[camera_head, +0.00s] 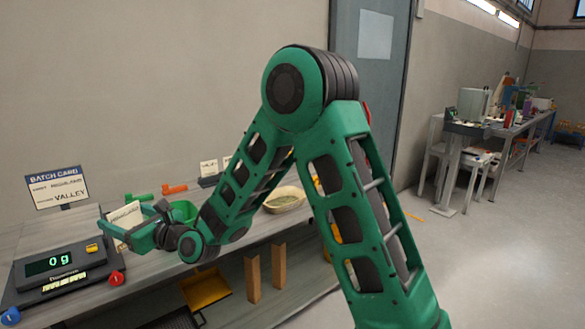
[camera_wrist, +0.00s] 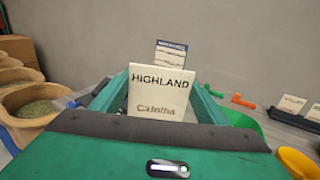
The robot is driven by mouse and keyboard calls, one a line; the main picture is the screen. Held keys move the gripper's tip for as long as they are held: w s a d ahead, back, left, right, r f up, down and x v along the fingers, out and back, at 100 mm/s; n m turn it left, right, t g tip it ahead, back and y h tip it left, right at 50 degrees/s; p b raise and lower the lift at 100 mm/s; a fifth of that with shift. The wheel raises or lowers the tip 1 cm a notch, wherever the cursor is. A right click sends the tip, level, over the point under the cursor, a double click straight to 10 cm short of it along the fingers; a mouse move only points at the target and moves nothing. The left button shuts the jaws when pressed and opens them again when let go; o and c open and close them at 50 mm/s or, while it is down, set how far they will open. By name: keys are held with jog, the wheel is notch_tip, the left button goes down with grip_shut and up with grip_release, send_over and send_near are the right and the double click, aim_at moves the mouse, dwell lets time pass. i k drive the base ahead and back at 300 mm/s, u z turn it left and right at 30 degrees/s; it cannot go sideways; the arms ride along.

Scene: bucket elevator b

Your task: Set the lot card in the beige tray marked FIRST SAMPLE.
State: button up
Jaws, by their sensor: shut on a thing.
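My gripper (camera_head: 120,228) is shut on a white lot card (camera_head: 125,215), held upright above the bench at the left, near the scale. In the wrist view the lot card (camera_wrist: 158,92) reads HIGHLAND, with smaller, blurred text below, and stands between my green fingers. I cannot make out a beige tray marked FIRST SAMPLE in either view.
A scale (camera_head: 62,268) reads 0 g. Behind it stands a batch card (camera_head: 57,187) reading VALLEY. A green container (camera_head: 184,210) and a beige bowl of beans (camera_head: 284,200) sit along the bench. A yellow bin (camera_head: 205,288) is below. Several small cards (camera_wrist: 291,104) stand right in the wrist view.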

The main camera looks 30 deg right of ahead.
aim_at(283, 200)
jog(key=z, duration=0.05)
jog(key=k, duration=0.3)
jog(key=z, duration=0.85)
jog(key=i, duration=1)
